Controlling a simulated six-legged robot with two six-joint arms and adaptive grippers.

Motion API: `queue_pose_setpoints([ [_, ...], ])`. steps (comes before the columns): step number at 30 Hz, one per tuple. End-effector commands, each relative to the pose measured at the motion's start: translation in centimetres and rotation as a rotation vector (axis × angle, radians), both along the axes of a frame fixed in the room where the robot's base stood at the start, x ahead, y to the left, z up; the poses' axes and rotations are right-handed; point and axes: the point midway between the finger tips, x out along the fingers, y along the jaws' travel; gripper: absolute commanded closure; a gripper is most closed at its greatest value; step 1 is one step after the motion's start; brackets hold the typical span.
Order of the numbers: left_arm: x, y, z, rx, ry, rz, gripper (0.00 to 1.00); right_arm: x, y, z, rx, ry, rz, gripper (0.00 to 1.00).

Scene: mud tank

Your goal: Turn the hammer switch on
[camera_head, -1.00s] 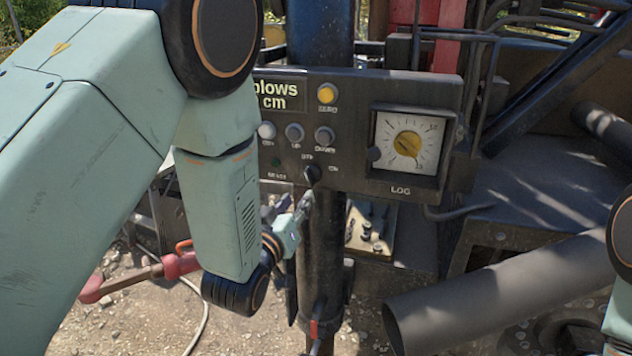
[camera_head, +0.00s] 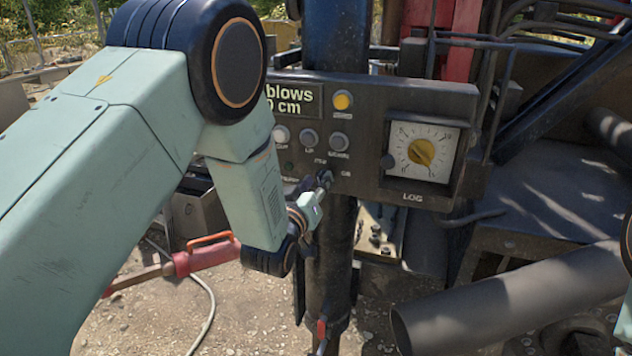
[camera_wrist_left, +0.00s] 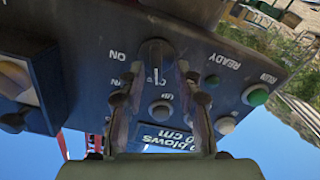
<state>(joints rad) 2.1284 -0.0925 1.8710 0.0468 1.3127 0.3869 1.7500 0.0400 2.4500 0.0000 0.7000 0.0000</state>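The hammer switch is a black rotary knob (camera_wrist_left: 155,55) on the dark control panel (camera_head: 365,100). In the left wrist view, which is upside down, its white mark points toward the display side of the panel, not sideways to the ON label. In the head view the knob (camera_head: 325,177) is partly hidden by my left gripper (camera_head: 319,186). The left wrist view shows the left gripper (camera_wrist_left: 157,78) open, its two fingers apart at either side of the knob's display-side end. I cannot tell whether they touch it. My right gripper is out of view.
The panel has a display (camera_head: 291,100), a yellow button (camera_head: 343,100), several round buttons and a LOG dial (camera_head: 421,151). A dark vertical post (camera_head: 329,245) runs below the panel.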

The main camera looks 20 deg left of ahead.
Motion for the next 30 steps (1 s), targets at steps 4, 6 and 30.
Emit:
queue_pose_setpoints([
  [4, 0.02, -0.16, -0.02, 0.001, 0.000, -0.001, 0.66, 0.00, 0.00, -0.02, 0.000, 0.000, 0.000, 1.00],
  [6, 0.02, -0.16, -0.02, 0.001, 0.000, -0.001, 0.66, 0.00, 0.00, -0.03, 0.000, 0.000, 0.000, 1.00],
  [30, 0.02, -0.10, 0.02, 0.006, -0.001, -0.001, 1.00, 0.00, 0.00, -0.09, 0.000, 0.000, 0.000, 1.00],
])
